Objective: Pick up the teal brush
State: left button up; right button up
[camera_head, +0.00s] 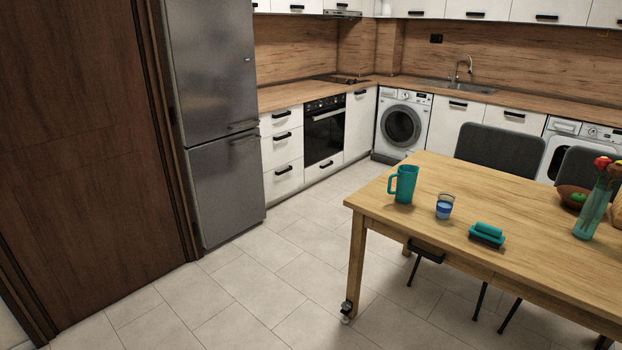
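The teal brush (488,230) lies on the wooden table (448,205), near its front edge. It has a rounded teal top over a wider, darker teal lower part. It stands apart from the glass and the mug to its left. Neither of my grippers shows in the head view, and nothing touches the brush.
A teal mug (404,185) and a glass with blue contents (445,207) stand left of the brush. A teal vase (590,212) and brown bowl (572,197) are to its right. Dark chairs (498,148) stand behind the table. Tiled floor (235,305) is clear at left.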

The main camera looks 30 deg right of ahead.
aim_at(487, 235)
jog(key=i+z, duration=0.4)
jog(key=i, duration=0.2)
jog(key=i+j+z, duration=0.35)
jog(key=i, duration=0.2)
jog(key=i+l, duration=0.05)
